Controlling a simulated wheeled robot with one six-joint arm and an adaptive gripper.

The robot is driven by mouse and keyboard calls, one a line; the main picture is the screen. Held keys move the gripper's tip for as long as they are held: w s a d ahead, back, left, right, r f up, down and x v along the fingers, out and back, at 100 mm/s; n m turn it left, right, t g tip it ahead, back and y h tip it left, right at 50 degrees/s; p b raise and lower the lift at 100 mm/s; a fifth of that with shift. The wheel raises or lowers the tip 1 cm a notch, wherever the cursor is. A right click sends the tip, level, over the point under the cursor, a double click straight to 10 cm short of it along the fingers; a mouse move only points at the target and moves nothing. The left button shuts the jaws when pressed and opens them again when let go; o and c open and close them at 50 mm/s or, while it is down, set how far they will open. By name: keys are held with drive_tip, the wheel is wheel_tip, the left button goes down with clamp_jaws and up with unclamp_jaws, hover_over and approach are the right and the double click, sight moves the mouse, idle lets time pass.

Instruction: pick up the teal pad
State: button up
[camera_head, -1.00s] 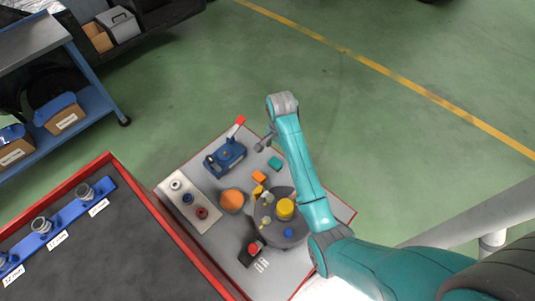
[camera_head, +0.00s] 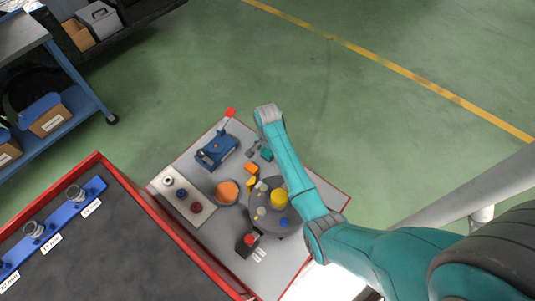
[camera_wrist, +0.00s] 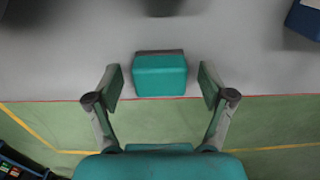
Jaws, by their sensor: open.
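The teal pad (camera_wrist: 160,76) is a small block on the grey tabletop, near the table's edge in the wrist view. My gripper (camera_wrist: 161,88) is open, with one finger on each side of the pad and a gap on both sides. In the head view the teal pad (camera_head: 267,154) shows close beside my gripper (camera_head: 254,149). The pad's underside and its exact height relative to my fingertips cannot be told.
An orange block (camera_head: 252,168) lies close to the pad. A round grey turntable (camera_head: 266,222) carries a yellow cylinder (camera_head: 279,198) and smaller pieces. A blue device (camera_head: 216,150) stands left of the pad. The green floor beyond the table is clear.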

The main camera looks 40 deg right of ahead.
drive_tip(key=shift+c, duration=0.2)
drive_tip(key=c, duration=1.2)
